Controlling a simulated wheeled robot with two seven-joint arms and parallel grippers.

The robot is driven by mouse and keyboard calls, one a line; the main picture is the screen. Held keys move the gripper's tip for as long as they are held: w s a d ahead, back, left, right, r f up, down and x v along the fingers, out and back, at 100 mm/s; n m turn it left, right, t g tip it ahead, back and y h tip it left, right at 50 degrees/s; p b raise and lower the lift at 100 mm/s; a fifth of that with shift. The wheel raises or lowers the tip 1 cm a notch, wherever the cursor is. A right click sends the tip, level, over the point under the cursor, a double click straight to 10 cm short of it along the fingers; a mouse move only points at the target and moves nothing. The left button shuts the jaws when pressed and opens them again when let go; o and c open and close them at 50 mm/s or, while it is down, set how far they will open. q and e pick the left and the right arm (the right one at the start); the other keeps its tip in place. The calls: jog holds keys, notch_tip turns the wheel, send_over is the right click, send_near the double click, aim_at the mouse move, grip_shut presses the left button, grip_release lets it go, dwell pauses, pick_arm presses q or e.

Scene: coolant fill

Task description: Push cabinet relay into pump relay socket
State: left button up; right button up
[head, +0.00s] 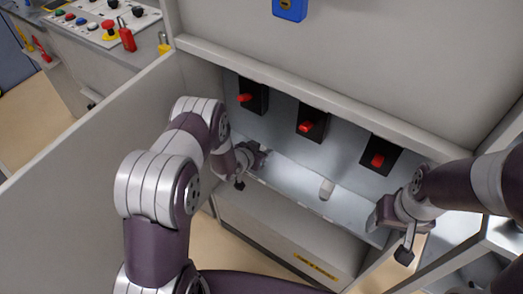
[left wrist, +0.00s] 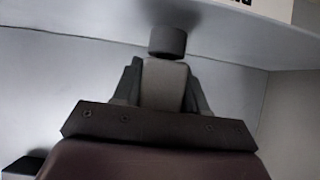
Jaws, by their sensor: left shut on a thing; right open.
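My left gripper (head: 258,157) is inside the open cabinet, low at the left near the back wall. In the left wrist view it is shut on a light grey block (left wrist: 164,86), which looks like the relay. A dark round piece (left wrist: 167,41) shows just beyond the block; I cannot tell whether they touch. The pump relay socket cannot be made out. A similar pale block (head: 327,189) stands on the cabinet's ledge, between my grippers. My right gripper (head: 378,216) is open and empty at the ledge's right end.
Three black switch boxes with red handles, left (head: 252,96), middle (head: 312,122) and right (head: 380,155), sit on the back wall above the ledge. The open cabinet door (head: 80,170) stands at the left. A control panel (head: 95,22) is at upper left.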

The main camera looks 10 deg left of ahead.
pick_arm(q)
jog(key=shift+f, duration=0.15)
jog(key=shift+r+p, duration=0.75)
jog(key=shift+r, duration=0.25)
jog(key=shift+f+b, duration=0.85)
jog(key=shift+f, duration=0.2)
dwell(0.5)
jog(key=o, duration=1.1)
jog(key=shift+o, duration=0.2)
